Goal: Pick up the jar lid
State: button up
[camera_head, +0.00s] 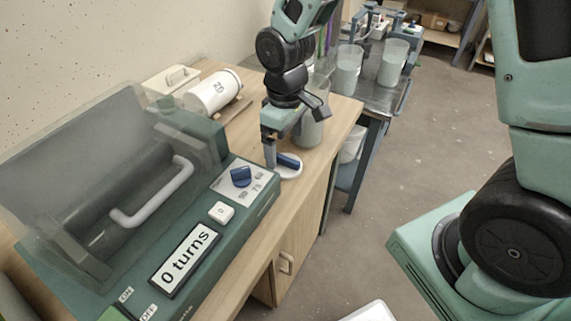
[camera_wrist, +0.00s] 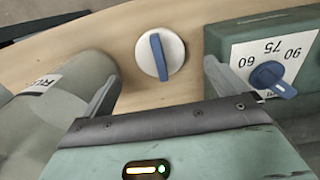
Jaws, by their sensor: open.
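The jar lid (camera_head: 291,172) is a white disc with a blue bar handle. It lies flat on the wooden bench top, just right of the green machine's dial panel. It also shows in the wrist view (camera_wrist: 147,62), ahead of and between the two fingers, with its bar running nearly up and down the picture. My gripper (camera_wrist: 163,72) is open and empty, with one finger to each side of the lid. In the head view my gripper (camera_head: 276,152) is right above the lid, partly covering it. Whether the fingers touch the lid cannot be told.
A clear jar (camera_head: 308,130) stands close behind the lid; in the wrist view the jar (camera_wrist: 50,105) is beside my left finger. The green machine (camera_head: 240,208) with a blue knob (camera_wrist: 268,74) is close on the other side. The bench edge is near. A white cylinder (camera_head: 213,92) lies farther back.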

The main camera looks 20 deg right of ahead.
aim_at(285, 158)
notch_tip(285, 158, down, 5)
jog(key=shift+f, duration=0.2)
jog(key=c, duration=1.1)
